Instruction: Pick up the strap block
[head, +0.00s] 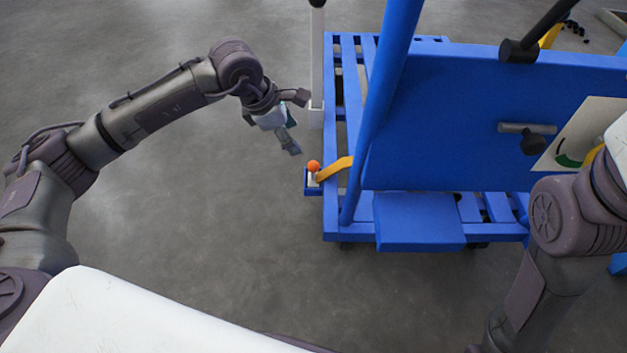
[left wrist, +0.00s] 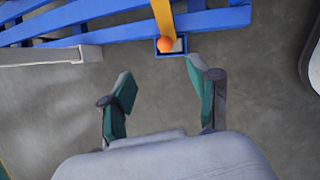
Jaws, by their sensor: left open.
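The strap block (head: 313,179) is a small pale block with an orange ball (head: 313,166) on top. It sits in a small blue holder at the left edge of the blue cart, and a yellow strap (head: 336,168) runs from it toward the cart. In the left wrist view the orange ball (left wrist: 165,45) and strap (left wrist: 163,16) show beyond the fingertips, and the ball hides part of the block. My left gripper (head: 297,123) is open and empty, apart from the block, up and left of it in the head view. My right gripper is not in view.
The blue cart (head: 345,228) has a slatted base and a large upright blue panel (head: 460,120). A slanted blue post (head: 382,110) stands right of the block. A pale upright post (head: 317,60) stands behind my left gripper. The grey floor left of the cart is clear.

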